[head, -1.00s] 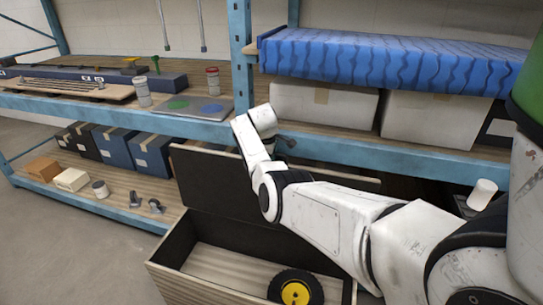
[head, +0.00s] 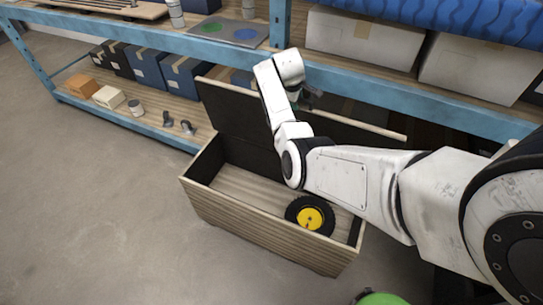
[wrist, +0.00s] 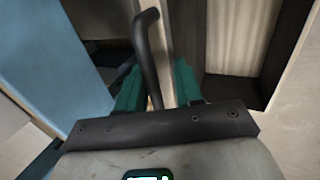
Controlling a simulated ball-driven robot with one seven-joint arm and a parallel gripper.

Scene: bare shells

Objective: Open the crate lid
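The long wooden crate (head: 255,224) stands on the floor with its lid (head: 232,112) swung up at the back, roughly upright. The lid's dark inner face shows in the head view. A black bar handle (wrist: 148,50) shows beside the lid's pale edge in the wrist view. My gripper (wrist: 158,85) has its green fingers apart, with the handle and the lid edge between them and a gap on the right. I cannot tell whether either finger touches the handle. In the head view my gripper is mostly hidden behind the lid and my wrist.
A black wheel with a yellow hub (head: 311,216) lies inside the crate. A blue-framed shelf (head: 360,88) stands close behind the lid, with white boxes (head: 365,40) above and blue boxes (head: 187,76) on the lower level. The floor (head: 110,220) at left is clear.

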